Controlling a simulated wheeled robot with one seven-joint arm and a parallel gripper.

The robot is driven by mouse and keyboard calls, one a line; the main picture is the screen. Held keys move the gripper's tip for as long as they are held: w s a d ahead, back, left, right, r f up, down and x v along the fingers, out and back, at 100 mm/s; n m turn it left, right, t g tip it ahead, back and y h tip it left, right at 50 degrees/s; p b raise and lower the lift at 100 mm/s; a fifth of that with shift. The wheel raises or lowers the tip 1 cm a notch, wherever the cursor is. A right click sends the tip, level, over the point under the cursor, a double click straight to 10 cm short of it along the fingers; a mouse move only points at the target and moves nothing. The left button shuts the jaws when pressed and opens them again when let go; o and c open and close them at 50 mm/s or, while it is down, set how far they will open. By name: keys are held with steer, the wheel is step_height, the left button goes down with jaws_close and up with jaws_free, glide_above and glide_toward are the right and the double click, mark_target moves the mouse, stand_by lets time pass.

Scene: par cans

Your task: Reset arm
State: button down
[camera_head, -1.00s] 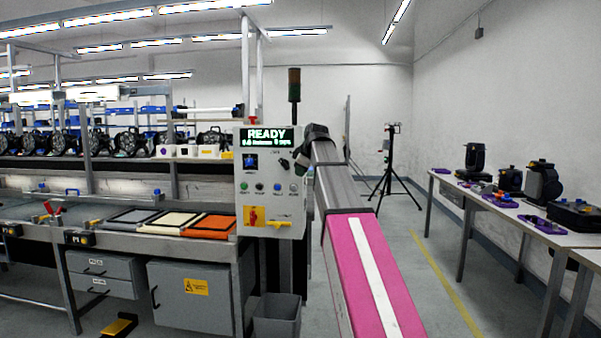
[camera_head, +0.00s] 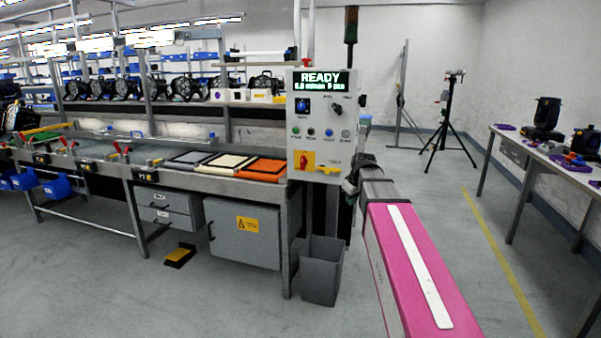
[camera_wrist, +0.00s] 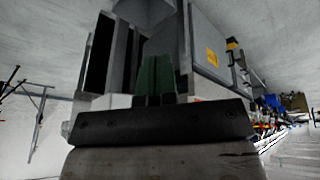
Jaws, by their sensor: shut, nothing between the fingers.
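My arm, pink with a white stripe, reaches forward at the right of the head view, its far end beside the control box. My gripper does not show clearly in the head view. In the wrist view, my gripper's green fingers (camera_wrist: 156,78) are together with nothing between them. They show against the grey bench parts and touch nothing that I can make out.
The control box (camera_head: 335,111) reads READY, with a grey bin (camera_head: 322,271) below it. A tripod (camera_head: 443,115) and a side table (camera_head: 545,158) stand right. Open floor lies in front.

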steer(key=s+f+m+g+h, duration=0.1)
steer(key=s+f+m+g, duration=0.3)
steer(key=s+f, duration=1.8)
step_height(320, 180, down, 4)
steer(key=m, duration=0.3)
steer(key=shift+a+h, duration=0.15)
steer(key=shift+h, duration=0.15)
